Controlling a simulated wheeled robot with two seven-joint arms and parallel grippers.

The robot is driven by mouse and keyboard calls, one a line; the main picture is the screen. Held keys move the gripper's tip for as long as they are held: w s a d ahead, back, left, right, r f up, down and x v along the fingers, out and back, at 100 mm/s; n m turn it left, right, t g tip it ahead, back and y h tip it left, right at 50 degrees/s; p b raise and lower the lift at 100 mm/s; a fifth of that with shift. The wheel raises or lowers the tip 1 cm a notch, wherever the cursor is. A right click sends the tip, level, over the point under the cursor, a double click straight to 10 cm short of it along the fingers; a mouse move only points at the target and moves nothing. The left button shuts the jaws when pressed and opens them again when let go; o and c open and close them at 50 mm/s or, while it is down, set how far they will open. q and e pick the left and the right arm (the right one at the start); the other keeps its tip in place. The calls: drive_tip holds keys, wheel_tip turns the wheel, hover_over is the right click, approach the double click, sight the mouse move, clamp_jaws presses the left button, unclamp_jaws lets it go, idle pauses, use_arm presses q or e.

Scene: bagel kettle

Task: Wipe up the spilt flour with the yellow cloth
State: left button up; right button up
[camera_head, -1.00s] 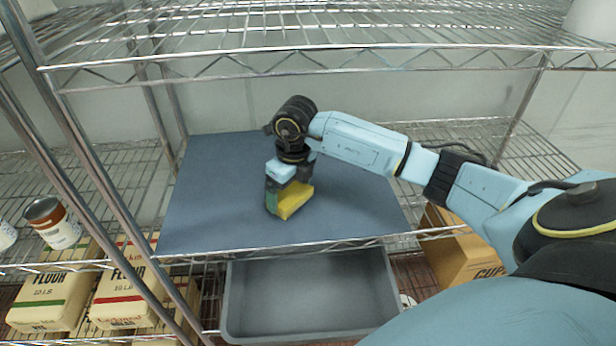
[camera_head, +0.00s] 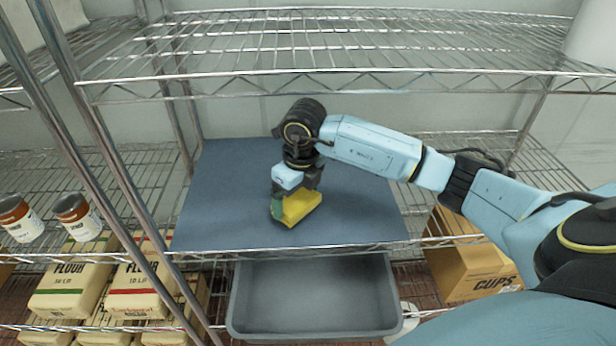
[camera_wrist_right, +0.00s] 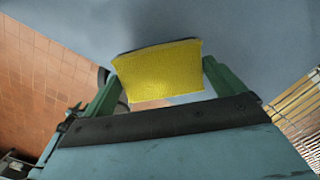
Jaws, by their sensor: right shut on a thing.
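The yellow cloth (camera_head: 300,206) is folded into a small block and held in my right gripper (camera_head: 292,205) over the blue-grey mat (camera_head: 225,215), near its front middle. In the right wrist view the yellow cloth (camera_wrist_right: 160,72) fills the space between the two green fingers of my right gripper (camera_wrist_right: 158,80). The cloth is low over the mat; I cannot tell whether it touches. No spilt flour shows on the visible mat; the arm and gripper hide part of it. My left gripper is not in view.
A grey bin (camera_head: 315,295) sits below the mat's front edge. Flour bags (camera_head: 72,287) and cans (camera_head: 77,215) stand at left, a cups box (camera_head: 470,262) at right. A wire shelf (camera_head: 330,45) is above, and a metal post (camera_head: 110,155) stands left of the mat.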

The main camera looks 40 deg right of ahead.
drive_tip(key=shift+r+p, duration=0.9)
drive_tip(key=shift+r, duration=0.8)
